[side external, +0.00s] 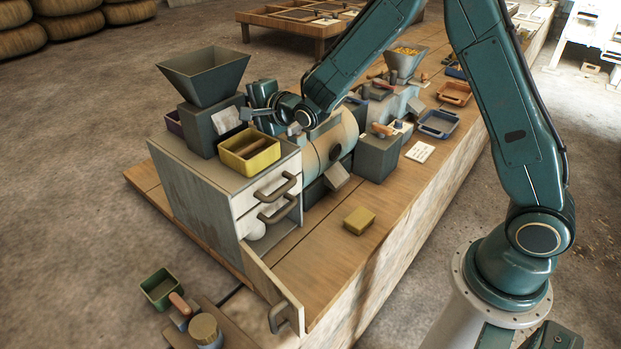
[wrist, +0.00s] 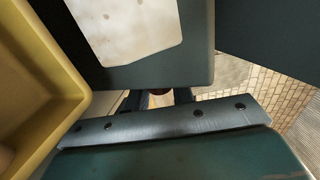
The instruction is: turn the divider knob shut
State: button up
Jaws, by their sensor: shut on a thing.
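A dark hopper (side external: 205,72) sits on a grey box (side external: 203,130) on top of a cabinet, with a pale label (side external: 227,122) on the box's face. In the wrist view the box face (wrist: 197,55) fills the upper middle, its label (wrist: 125,25) above. My gripper (wrist: 158,98) is at the lower edge of this face. Its two fingers are shut on a small brown knob (wrist: 160,91), mostly hidden behind my gripper body. In the side view my gripper (side external: 250,115) is close to the box's right side, and the knob cannot be made out.
A yellow bin (side external: 249,153) stands on the cabinet (side external: 190,185) beside the box, close to my gripper; it also shows in the wrist view (wrist: 65,60). A beige drum (side external: 328,150) stands to the right. A lower cabinet door (side external: 262,280) hangs open. A yellow block (side external: 359,220) lies on the bench.

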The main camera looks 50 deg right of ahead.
jog(key=shift+t, duration=0.7)
jog(key=o, duration=1)
jog(key=shift+s+r, duration=0.1)
jog(key=shift+s, duration=0.1)
jog(key=shift+s+r, duration=0.3)
jog(key=shift+s, duration=1.9)
jog(key=shift+s+r, duration=0.25)
jog(key=shift+s, duration=1.95)
jog(key=shift+s+r, duration=0.3)
jog(key=shift+s, duration=1.9)
